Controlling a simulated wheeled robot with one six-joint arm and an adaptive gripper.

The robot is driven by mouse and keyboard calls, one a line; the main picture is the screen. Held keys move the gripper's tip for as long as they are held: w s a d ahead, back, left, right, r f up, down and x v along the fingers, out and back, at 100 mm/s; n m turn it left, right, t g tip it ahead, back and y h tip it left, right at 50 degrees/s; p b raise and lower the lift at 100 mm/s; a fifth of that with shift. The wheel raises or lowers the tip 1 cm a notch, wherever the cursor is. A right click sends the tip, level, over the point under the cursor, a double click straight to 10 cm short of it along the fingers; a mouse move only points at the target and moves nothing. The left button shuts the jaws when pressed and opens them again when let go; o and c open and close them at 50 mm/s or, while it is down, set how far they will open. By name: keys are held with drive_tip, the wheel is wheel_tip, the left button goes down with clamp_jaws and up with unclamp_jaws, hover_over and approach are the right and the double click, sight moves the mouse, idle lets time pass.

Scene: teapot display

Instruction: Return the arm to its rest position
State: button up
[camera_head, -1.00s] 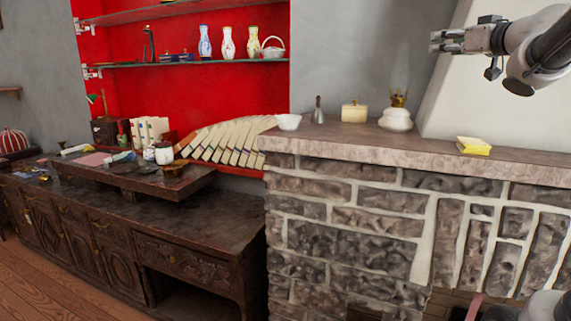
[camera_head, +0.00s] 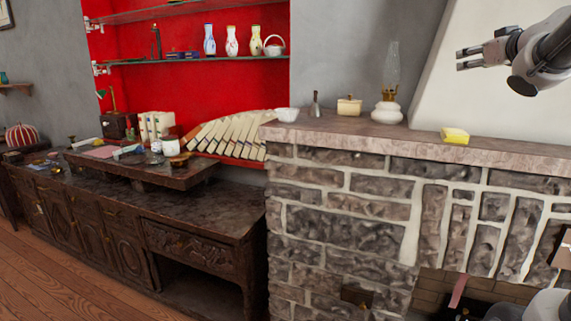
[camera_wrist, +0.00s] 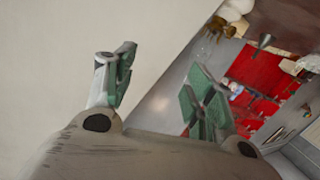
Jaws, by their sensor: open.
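My gripper (camera_head: 470,59) is at the upper right of the head view, held in the air above the stone mantel (camera_head: 330,129) and pointing left. Its jaws are apart with nothing between them. In the wrist view my gripper (camera_wrist: 160,90) shows two green-padded fingers, spread wide and empty. Part of my arm reaches in from the right edge of the head view.
On the mantel are a white bowl (camera_head: 286,114), a small bell (camera_head: 315,104), a cream box (camera_head: 349,106), an oil lamp (camera_head: 388,108) and a yellow block (camera_head: 455,136). A dark sideboard (camera_head: 200,232) and a red shelf niche (camera_head: 150,90) are left.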

drive_tip(key=s+d+f+m+g+h, duration=0.2)
drive_tip(key=s+d+f+g, duration=0.15)
drive_tip(key=s+f, duration=0.3)
drive_tip(key=s+d+f+m+g+h, duration=0.25)
drive_tip(key=s+f+g, duration=0.2)
drive_tip(key=f, duration=0.35)
drive_tip(key=s+a+f+n+g+y, duration=0.1)
drive_tip(key=s+a+f+g+y, duration=0.1)
drive_tip(key=s+a+f, duration=0.4)
drive_tip(key=s+a+f+n+g+y, duration=0.2)
drive_tip(key=s+a+f, duration=0.4)
drive_tip(key=s+a, duration=0.5)
drive_tip(key=s+y, duration=0.1)
drive_tip(key=s, duration=0.2)
drive_tip(key=shift+s+a, duration=0.2)
drive_tip(key=shift+a, duration=0.2)
